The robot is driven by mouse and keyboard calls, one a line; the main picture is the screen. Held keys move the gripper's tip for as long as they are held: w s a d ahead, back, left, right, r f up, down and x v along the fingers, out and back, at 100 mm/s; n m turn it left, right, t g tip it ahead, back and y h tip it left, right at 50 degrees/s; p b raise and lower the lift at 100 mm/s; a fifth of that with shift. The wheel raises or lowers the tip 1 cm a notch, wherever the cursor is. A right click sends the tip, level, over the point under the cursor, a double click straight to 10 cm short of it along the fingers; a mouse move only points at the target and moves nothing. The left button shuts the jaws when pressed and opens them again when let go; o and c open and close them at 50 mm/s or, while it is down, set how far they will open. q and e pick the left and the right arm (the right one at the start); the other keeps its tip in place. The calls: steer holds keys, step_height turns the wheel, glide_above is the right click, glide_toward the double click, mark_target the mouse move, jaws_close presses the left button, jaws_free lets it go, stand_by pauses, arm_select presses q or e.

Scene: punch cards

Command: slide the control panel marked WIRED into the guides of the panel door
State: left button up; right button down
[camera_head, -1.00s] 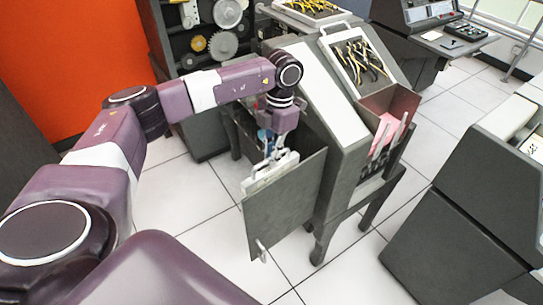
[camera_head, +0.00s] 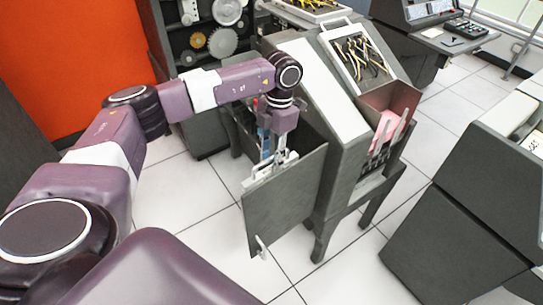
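The panel door (camera_head: 282,208) is a dark grey plate standing open at the front of a grey machine. A pale panel (camera_head: 262,173) sits along the door's top edge, mostly hidden behind or in the door; no WIRED marking is legible. My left gripper (camera_head: 274,152) points down right above the pale panel, with its fingers at the panel's upper edge. The fingers are small and merge with the panel, so I cannot tell whether they grip it. My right gripper is not in view.
A dark rack with gears (camera_head: 222,42) stands behind. Another grey console (camera_head: 455,205) is at right. White tiled floor lies between.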

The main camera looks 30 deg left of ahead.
arm_select(q)
step_height(320, 180, up, 12)
steer(key=w, duration=0.2)
steer(key=shift+d, duration=0.15)
stand_by(0.6)
